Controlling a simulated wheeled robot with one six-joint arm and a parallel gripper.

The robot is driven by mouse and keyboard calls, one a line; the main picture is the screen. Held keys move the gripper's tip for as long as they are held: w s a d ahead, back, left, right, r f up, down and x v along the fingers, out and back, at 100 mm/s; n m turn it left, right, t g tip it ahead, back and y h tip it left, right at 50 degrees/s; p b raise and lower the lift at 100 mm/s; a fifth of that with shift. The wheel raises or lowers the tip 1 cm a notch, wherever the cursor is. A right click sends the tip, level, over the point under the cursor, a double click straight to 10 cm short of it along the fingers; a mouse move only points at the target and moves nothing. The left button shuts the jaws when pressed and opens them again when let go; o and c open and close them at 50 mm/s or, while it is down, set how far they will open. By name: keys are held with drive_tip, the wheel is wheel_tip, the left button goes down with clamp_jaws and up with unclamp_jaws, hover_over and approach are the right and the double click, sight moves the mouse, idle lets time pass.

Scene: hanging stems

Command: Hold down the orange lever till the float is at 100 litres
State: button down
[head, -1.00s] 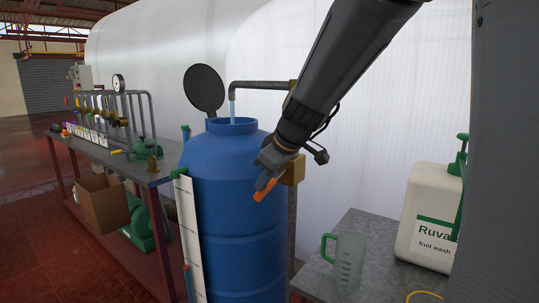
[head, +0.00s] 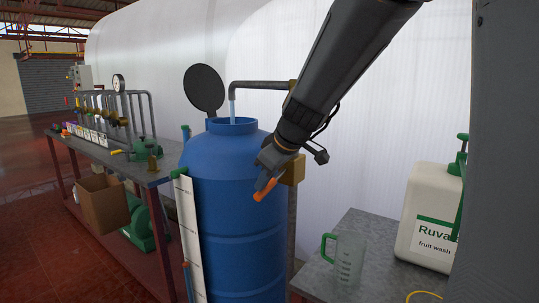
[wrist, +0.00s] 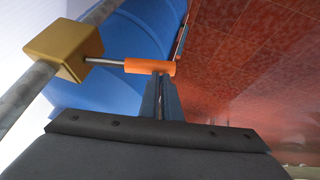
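The orange lever (head: 264,190) slopes down from the brass-coloured valve block (head: 293,170) on the pipe, in front of the blue barrel (head: 240,215). In the wrist view the orange lever (wrist: 148,67) lies across the tips of my gripper (wrist: 162,78). My gripper's fingers are together and appear to touch the lever; they do not visibly wrap around it. Water (head: 232,112) runs from the spout into the open barrel. A white gauge board (head: 187,215) stands at the barrel's left. Its numbers are too small to read, and I cannot make out the float clearly.
A grey table (head: 320,275) at the right holds a clear jug (head: 346,262) with a green handle and a white canister (head: 428,215). The barrel's black lid (head: 203,88) stands open. A bench (head: 165,172) with pipes and valves is at the left, with a cardboard box (head: 103,203).

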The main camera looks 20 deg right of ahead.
drive_tip(key=shift+s+a+f, duration=0.1)
drive_tip(key=shift+s+f, duration=0.1)
drive_tip(key=shift+f, duration=0.15)
drive_tip(key=r+p, duration=0.1)
drive_tip(key=r, duration=0.1)
drive_tip(key=a+r+p, duration=0.1)
drive_tip(key=r+p, duration=0.1)
drive_tip(key=r, duration=0.1)
drive_tip(key=shift+s+r, duration=0.1)
drive_tip(key=shift+r, duration=0.05)
drive_tip(key=b+v, duration=0.1)
drive_tip(key=v, duration=0.8)
drive_tip(key=shift+s+a, duration=0.15)
drive_tip(key=shift+s, duration=0.05)
drive_tip(key=s+f+m+g, duration=0.2)
drive_tip(key=s+f, duration=0.4)
drive_tip(key=f, duration=0.3)
drive_tip(key=s+f+m+g+h, duration=0.1)
drive_tip(key=s+f+m+g, duration=0.1)
drive_tip(key=s+f, duration=0.4)
drive_tip(key=s+a+f+m+g+h, duration=0.1)
drive_tip(key=s+f+m+g, duration=0.1)
drive_tip(key=s+f+m, duration=0.2)
drive_tip(key=s+f, duration=0.3)
drive_tip(key=f, duration=0.5)
drive_tip(key=shift+f+g, duration=0.4)
drive_tip(key=shift+a, duration=0.1)
